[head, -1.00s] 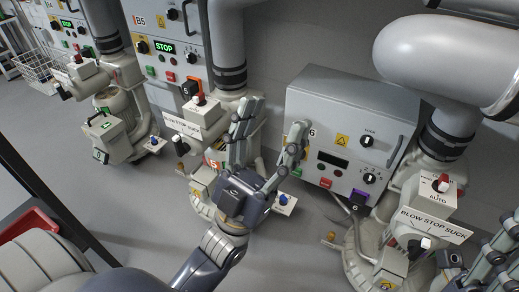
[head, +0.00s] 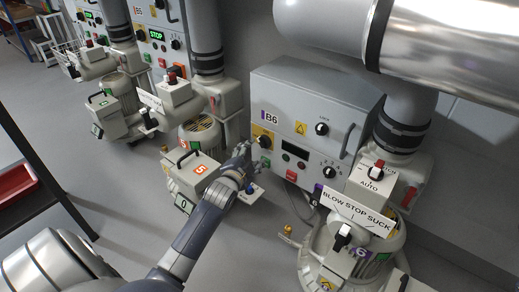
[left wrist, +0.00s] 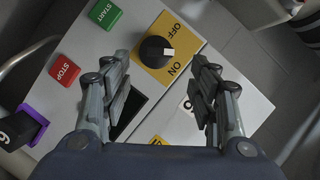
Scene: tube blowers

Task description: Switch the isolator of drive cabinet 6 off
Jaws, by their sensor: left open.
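Drive cabinet 6 (head: 340,105), a grey box labelled B6, stands right of centre in the head view. Its isolator (head: 264,141), a black knob on a yellow plate, is at the cabinet's left front edge. In the left wrist view the isolator knob (left wrist: 154,52) lies ahead, between the fingertips in the picture. Its white mark sits between the printed OFF and ON; I cannot tell which it points to. My left gripper (head: 243,158) is open and empty, just left of the cabinet front; no contact shows. It also shows in the left wrist view (left wrist: 157,78). My right gripper is out of view.
The cabinet's green START (left wrist: 105,14) and red STOP (left wrist: 65,71) buttons are near the isolator. Blower 6 (head: 345,240) stands in front of the cabinet. Large pipes (head: 440,40) pass overhead.

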